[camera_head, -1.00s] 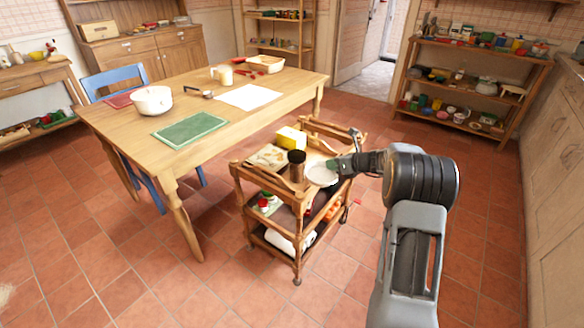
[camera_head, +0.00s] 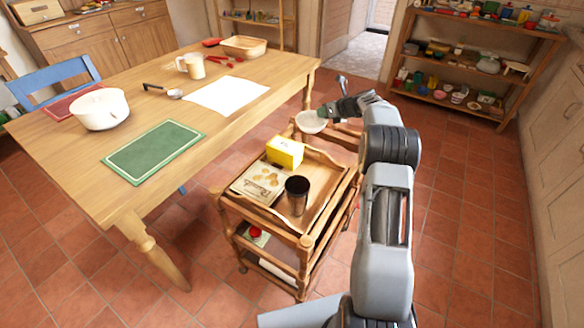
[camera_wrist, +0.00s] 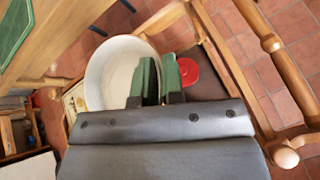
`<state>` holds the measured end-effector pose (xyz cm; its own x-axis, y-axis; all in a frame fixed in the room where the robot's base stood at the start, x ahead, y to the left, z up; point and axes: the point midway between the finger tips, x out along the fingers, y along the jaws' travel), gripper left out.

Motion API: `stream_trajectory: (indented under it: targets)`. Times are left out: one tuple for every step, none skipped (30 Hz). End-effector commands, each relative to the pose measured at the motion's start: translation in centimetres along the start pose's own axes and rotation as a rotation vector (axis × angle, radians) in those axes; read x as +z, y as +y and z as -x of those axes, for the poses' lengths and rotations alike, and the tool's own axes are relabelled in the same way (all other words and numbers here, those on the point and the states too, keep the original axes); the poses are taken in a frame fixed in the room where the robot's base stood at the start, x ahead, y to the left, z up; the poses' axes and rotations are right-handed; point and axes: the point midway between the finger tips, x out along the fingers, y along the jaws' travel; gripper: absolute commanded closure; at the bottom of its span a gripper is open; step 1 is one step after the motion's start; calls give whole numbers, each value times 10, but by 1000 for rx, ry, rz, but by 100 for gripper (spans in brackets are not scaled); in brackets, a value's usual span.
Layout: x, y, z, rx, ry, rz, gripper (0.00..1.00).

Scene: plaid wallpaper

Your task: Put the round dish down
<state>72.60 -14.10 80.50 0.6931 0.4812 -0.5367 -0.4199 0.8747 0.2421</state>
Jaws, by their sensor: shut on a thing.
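My gripper (camera_head: 330,112), with green fingers, is shut on the rim of the round white dish (camera_head: 311,122). The dish is held in the air near the far end of the wooden trolley (camera_head: 306,241), between it and the table's right end. In the wrist view the dish (camera_wrist: 108,72) lies left of the green fingers (camera_wrist: 158,80), its pale inside facing the camera. One finger is in front of its right rim. How high it hangs over the trolley is hard to tell.
The trolley top holds a dark cup (camera_head: 297,194), a yellow box (camera_head: 285,152) and a patterned book (camera_head: 260,182). The table (camera_head: 75,165) carries a white pot (camera_head: 100,108), a green mat (camera_head: 153,151) and white paper (camera_head: 227,94). A red round thing (camera_wrist: 188,72) shows below the fingers.

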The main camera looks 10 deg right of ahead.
Motion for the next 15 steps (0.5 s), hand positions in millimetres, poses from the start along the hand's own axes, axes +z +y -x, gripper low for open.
stream_trajectory:
  targets:
    - [-4, 1, 1, 0, 1, 0, 100]
    - [-6, 2, 2, 0, 1, 1, 100]
    - [-10, 4, 3, 1, 1, -1, 100]
    - [-15, 6, 4, 2, 2, -1, 100]
    - [-19, 8, 6, 2, 2, -1, 100]
    - [-26, 12, 8, 2, 2, 0, 100]
    - [-33, 14, 10, 3, 2, -2, 100]
    - [-38, 17, 13, 2, 2, 0, 100]
    - [-47, 20, 16, 2, 2, 0, 100]
    - [-53, 23, 19, 2, 2, -1, 100]
    - [-60, 26, 21, 2, 2, 0, 100]
    - [-68, 30, 25, 2, 1, 0, 100]
    - [-75, 32, 28, 2, 2, 0, 100]
    - [-82, 35, 31, 1, 2, -1, 100]
    - [-90, 38, 35, 0, 1, -1, 100]
